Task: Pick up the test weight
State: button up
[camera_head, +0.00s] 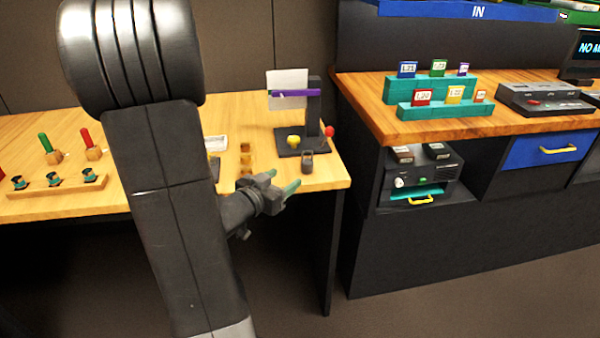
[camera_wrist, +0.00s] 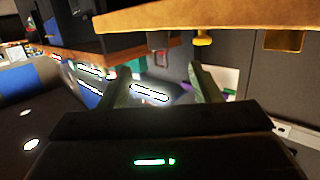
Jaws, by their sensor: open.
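The test weight seems to be the small dark grey block with a loop handle (camera_head: 307,163). It stands upright on the wooden table near its right edge, in front of a dark stand. In the wrist view, which looks upside down, a dark looped shape (camera_wrist: 157,58) that seems to be the weight shows past the fingers. My gripper (camera_head: 283,181) has green fingers and is open and empty. It is close to the table's front right edge, to the left of and nearer than the weight. Its fingers also show in the wrist view (camera_wrist: 164,75), apart from the weight.
A dark stand (camera_head: 314,110) with a purple bar, a yellow knob (camera_head: 293,141) and a red ball (camera_head: 329,131) is behind the weight. Small brass blocks (camera_head: 245,160) lie left of it. A second bench (camera_head: 390,120) with teal racks stands right, across a gap.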

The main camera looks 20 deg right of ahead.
aim_at(311, 160)
jog(key=shift+h, duration=0.3)
jog(key=x, duration=0.5)
jog(key=b+x, duration=0.1)
jog(key=x, duration=0.2)
jog(key=shift+s+d+f, duration=0.15)
jog(key=shift+s, duration=0.2)
jog(key=shift+w+b+x, duration=0.15)
jog(key=shift+x, duration=1.35)
jog(key=shift+w+b+x, duration=0.15)
jog(key=shift+x, duration=1.3)
jog(key=shift+c, duration=0.5)
jog(key=c, duration=1.1)
notch_tip(311, 160, up, 10)
jog(key=p, duration=0.3)
jog(key=shift+p, duration=0.35)
